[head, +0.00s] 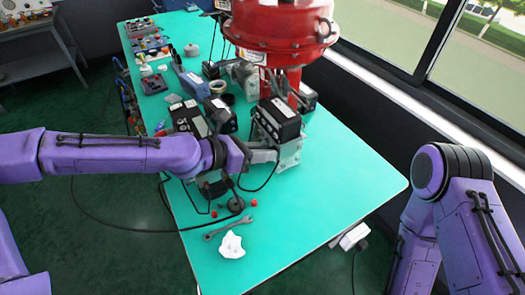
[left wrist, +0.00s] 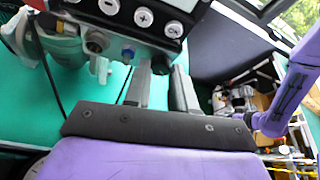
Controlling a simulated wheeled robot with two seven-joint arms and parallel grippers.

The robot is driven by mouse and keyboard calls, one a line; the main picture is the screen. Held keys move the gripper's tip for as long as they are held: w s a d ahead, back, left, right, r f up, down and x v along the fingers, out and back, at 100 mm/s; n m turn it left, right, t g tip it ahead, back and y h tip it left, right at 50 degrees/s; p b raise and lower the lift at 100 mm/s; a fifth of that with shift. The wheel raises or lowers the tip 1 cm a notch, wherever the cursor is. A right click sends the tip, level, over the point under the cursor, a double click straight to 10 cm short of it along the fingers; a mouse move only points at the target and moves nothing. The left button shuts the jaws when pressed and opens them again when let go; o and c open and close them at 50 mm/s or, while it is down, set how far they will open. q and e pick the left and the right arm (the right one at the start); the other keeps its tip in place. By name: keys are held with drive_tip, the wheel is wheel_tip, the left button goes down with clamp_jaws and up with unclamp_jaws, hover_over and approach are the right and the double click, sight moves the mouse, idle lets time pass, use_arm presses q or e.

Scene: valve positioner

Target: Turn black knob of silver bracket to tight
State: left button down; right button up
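The silver bracket (head: 291,153) stands on the green table, joined to a black positioner box (head: 277,120). My left gripper (head: 272,155) reaches it from the left, at the bracket's lower left side. A dark piece, seemingly the black knob (left wrist: 161,64), shows between the fingertips. I cannot tell whether the fingers touch it. Its turn position is not readable. My right gripper is out of view; only purple right arm links show.
A red actuator (head: 285,35) hangs over the bracket. Other devices (head: 190,117) and cables crowd the table behind the left arm. A wrench (head: 221,229), a crumpled white cloth (head: 231,246) and small red pieces lie in front. The table's right front is clear.

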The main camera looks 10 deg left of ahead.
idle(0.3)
use_arm(q)
drive_tip(key=shift+s+d+f+m+t+y+b, duration=0.15)
drive_tip(key=shift+m+t+y+b, duration=0.4)
drive_tip(key=shift+m, duration=0.55)
drive_tip(key=shift+s+m+t+y+b, duration=0.15)
drive_tip(key=shift+m+t+y+b, duration=0.2)
drive_tip(key=shift+m+t+b, duration=0.5)
drive_tip(key=shift+m, duration=0.45)
drive_tip(key=c, duration=1.2)
unclamp_jaws()
